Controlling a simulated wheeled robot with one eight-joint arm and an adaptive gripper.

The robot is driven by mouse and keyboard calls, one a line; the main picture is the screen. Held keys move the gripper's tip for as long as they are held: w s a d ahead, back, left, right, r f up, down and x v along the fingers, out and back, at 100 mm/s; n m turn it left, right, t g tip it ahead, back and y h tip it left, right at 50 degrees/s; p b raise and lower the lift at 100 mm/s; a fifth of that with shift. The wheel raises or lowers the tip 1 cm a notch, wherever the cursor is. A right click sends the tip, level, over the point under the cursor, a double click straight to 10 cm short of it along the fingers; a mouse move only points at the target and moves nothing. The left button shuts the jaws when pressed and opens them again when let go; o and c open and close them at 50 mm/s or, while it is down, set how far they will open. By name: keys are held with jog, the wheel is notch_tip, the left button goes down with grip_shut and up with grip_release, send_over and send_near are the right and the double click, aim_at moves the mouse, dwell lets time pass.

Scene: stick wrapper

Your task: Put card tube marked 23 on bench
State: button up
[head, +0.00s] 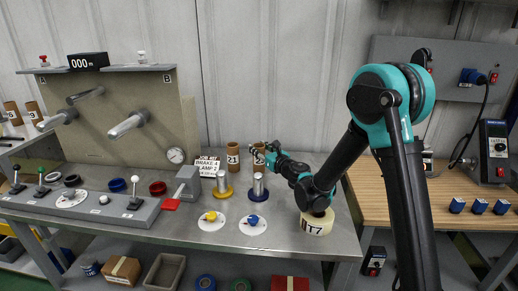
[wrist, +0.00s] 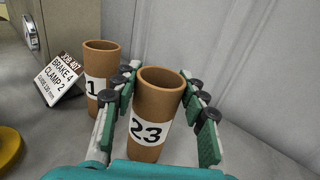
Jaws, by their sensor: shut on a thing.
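The card tube marked 23 (wrist: 158,97) is a brown open-topped cylinder with a white label, upright between the fingers in the wrist view. My gripper (wrist: 160,105) is shut on it, one finger on each side. In the head view the tube (head: 258,154) shows at the back of the grey metal bench (head: 150,224), partly hidden by my gripper (head: 262,150). Whether its base touches the bench I cannot tell. A second brown tube (wrist: 101,62), its label partly hidden, stands just left of it; in the head view this tube (head: 233,155) reads 21.
A job card (wrist: 58,78) reading brake 4, clamp 2 stands left of the tubes. Two metal posts on yellow (head: 221,185) and dark (head: 258,187) bases stand in front. A roll marked T7 (head: 317,222) lies at the right front. The wall is close behind.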

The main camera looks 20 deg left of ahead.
jog(key=shift+f, duration=0.1)
jog(key=o, duration=1.2)
jog(key=shift+d, duration=0.1)
jog(key=v, duration=1.1)
jog(key=shift+s+d, duration=0.3)
